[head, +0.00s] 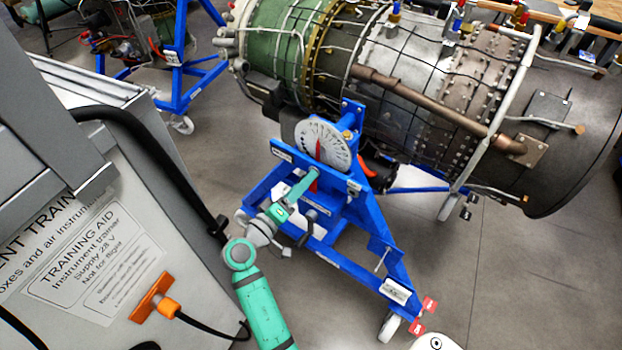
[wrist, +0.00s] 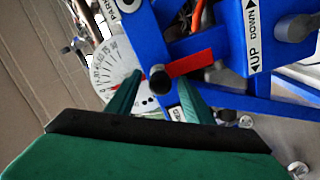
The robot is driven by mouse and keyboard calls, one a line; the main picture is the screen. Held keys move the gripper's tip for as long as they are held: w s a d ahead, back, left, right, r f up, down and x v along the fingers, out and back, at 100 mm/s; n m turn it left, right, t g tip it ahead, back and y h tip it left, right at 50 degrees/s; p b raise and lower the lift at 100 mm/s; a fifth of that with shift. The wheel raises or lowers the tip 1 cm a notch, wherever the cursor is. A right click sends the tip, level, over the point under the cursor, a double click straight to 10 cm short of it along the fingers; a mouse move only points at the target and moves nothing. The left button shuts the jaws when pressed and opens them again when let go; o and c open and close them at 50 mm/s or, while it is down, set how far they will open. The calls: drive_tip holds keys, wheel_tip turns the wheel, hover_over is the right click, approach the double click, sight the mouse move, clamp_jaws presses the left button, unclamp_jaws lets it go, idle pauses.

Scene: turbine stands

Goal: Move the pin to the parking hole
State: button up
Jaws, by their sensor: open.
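The pin appears to be the round black knob (wrist: 159,79) in the wrist view, with a red strip (wrist: 190,64) running to its right. It lies between the two green fingers of my gripper (wrist: 161,85), which is open; I cannot tell whether either finger touches it. In the head view my gripper (head: 302,188) is at the front of the blue stand (head: 345,225), just below the grey dial plate (head: 332,152). The dial plate also shows in the wrist view (wrist: 112,75). A partly cut-off label beginning "PAR" (wrist: 98,12) is at the top, beside a white ring (wrist: 128,4). I cannot make out the parking hole itself.
The turbine engine (head: 420,80) rests above the stand. A grey training-aid cabinet (head: 110,230) fills the left, with an orange plug (head: 155,298) and black cable. Red tags (head: 424,312) hang at the stand's front foot. An "UP DOWN" label (wrist: 252,35) is on the blue frame.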

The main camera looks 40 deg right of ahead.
clamp_jaws()
drive_tip(key=shift+s+a, duration=0.1)
drive_tip(key=shift+a, duration=0.6)
idle(0.3)
drive_tip(key=v, duration=0.7)
idle(0.8)
